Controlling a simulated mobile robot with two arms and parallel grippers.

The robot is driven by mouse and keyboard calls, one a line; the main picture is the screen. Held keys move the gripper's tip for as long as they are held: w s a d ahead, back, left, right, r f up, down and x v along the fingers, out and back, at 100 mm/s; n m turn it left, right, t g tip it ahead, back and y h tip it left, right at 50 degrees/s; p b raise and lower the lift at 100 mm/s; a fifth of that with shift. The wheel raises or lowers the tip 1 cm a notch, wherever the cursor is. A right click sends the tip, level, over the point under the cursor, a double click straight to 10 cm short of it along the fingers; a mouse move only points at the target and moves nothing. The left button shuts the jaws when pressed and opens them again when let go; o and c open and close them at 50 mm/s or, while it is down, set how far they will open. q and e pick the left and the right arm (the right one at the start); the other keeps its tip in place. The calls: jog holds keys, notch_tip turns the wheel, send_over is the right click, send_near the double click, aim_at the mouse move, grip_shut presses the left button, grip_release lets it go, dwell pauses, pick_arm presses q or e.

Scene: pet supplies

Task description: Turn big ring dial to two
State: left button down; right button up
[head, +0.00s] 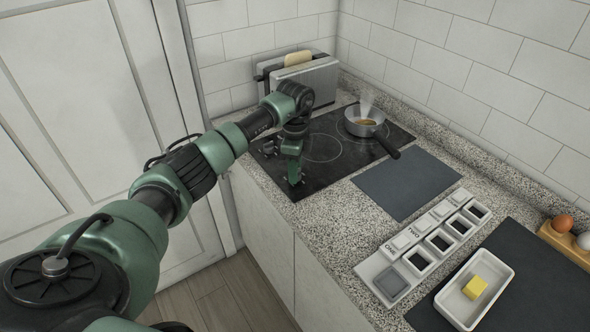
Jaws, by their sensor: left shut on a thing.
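The black cooktop (330,172) is set in the speckled counter, with a large ring (323,148) marked on its left part. My left arm reaches over from the left, and my left gripper (294,181) points down at the cooktop's front left edge. It is shut on a small dial there, which the fingers mostly hide. I cannot read the dial's setting. Other small dark knobs (268,148) sit along the same edge, partly behind the arm. My right gripper is out of view.
A steaming saucepan (365,121) stands on the cooktop's back right, its handle pointing forward. A toaster (303,77) with bread stands behind my wrist. To the right lie a dark mat (405,182), a labelled tray (368,272) and a white dish (446,297) with butter (475,287).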

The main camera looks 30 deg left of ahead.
pick_arm(q)
jog(key=shift+m, duration=1.2)
jog(key=m+b, duration=0.1)
jog(key=m, duration=0.2)
jog(key=shift+m, duration=0.3)
jog(key=m, duration=0.3)
jog(key=shift+m+b, duration=0.4)
jog(key=m, duration=0.3)
jog(key=shift+m+b, duration=0.3)
jog(key=shift+b, duration=0.1)
jog(key=m, duration=0.3)
jog(key=shift+m+b, duration=0.3)
jog(key=shift+b, duration=0.1)
jog(key=m, duration=0.3)
jog(key=shift+m+b, duration=0.3)
jog(key=shift+b, duration=0.05)
jog(key=m+b, duration=0.1)
jog(key=m, duration=0.5)
jog(key=shift+r+m, duration=0.1)
jog(key=shift+m, duration=0.2)
